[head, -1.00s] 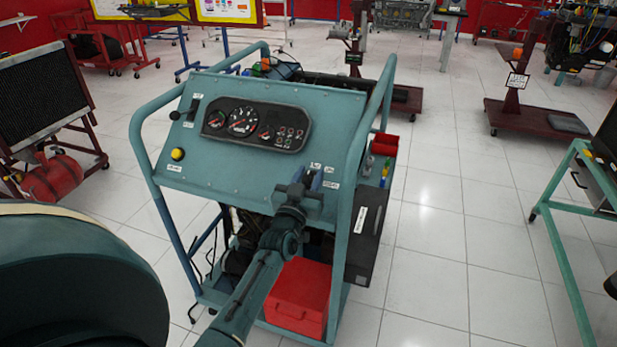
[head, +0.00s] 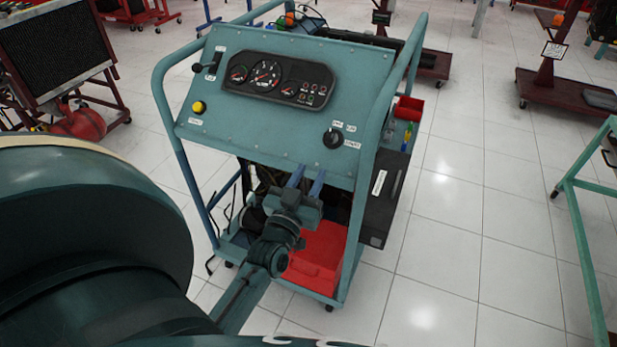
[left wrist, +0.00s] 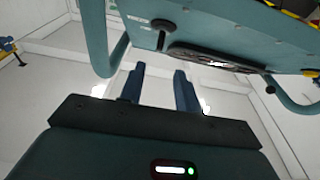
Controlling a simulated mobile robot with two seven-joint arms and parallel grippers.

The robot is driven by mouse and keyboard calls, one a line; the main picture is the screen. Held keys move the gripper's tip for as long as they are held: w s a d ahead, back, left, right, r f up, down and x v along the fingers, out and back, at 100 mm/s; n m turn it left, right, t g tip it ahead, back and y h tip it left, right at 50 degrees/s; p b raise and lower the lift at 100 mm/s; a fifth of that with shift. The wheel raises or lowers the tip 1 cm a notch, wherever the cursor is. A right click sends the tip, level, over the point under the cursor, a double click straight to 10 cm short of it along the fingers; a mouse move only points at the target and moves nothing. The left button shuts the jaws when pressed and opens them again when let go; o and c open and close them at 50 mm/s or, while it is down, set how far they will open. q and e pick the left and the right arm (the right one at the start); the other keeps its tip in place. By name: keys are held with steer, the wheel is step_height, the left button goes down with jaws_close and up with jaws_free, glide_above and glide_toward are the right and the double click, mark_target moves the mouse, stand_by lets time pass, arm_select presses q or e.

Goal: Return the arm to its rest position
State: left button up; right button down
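My left gripper (head: 307,178) is in front of the engine trainer's teal control panel (head: 215,130), just below its lower right part. Its two blue fingers are apart with nothing between them, as the left wrist view (left wrist: 159,74) also shows. The black rotary knob (head: 333,138) on the panel's right side is uncovered, above and to the right of the fingertips. In the left wrist view the panel (left wrist: 225,25) fills the upper right, beyond the fingers. My right gripper is not in view.
The trainer's tubular frame (head: 376,130) rises on both sides of the panel. A red box (head: 318,262) sits low in the frame, behind my left arm. A green stand (head: 585,230) is at the far right. White tiled floor (head: 450,260) lies clear between them.

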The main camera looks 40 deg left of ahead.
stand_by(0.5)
